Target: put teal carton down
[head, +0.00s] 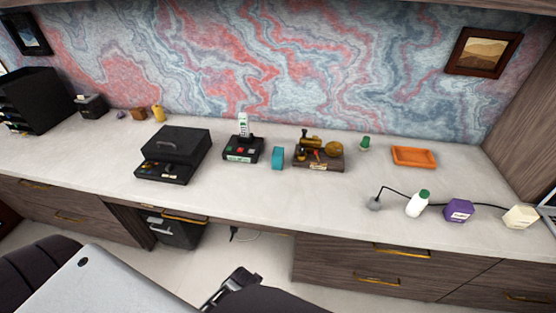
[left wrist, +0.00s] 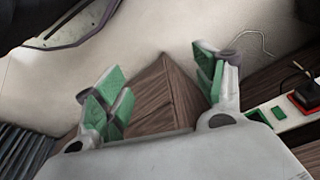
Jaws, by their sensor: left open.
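The teal carton (head: 277,158) stands upright on the desk (head: 255,195) in the head view, between a black device with coloured buttons and a brass model on a wooden base. Nothing holds it. My left gripper (left wrist: 160,85) shows in the left wrist view with its green-padded fingers spread apart and no carton between them. Brown wood lies behind the gap between the fingers. I cannot make out the carton in the left wrist view. In the head view I cannot clearly make out either gripper's fingers; dark arm parts of mine show low in the picture.
The black button device (head: 243,148) is left of the carton and the brass model (head: 318,153) right of it. A black box (head: 180,142) stands further left. An orange tray (head: 414,156), a white bottle (head: 417,205) and a purple box (head: 458,211) are to the right. The desk's front middle is clear.

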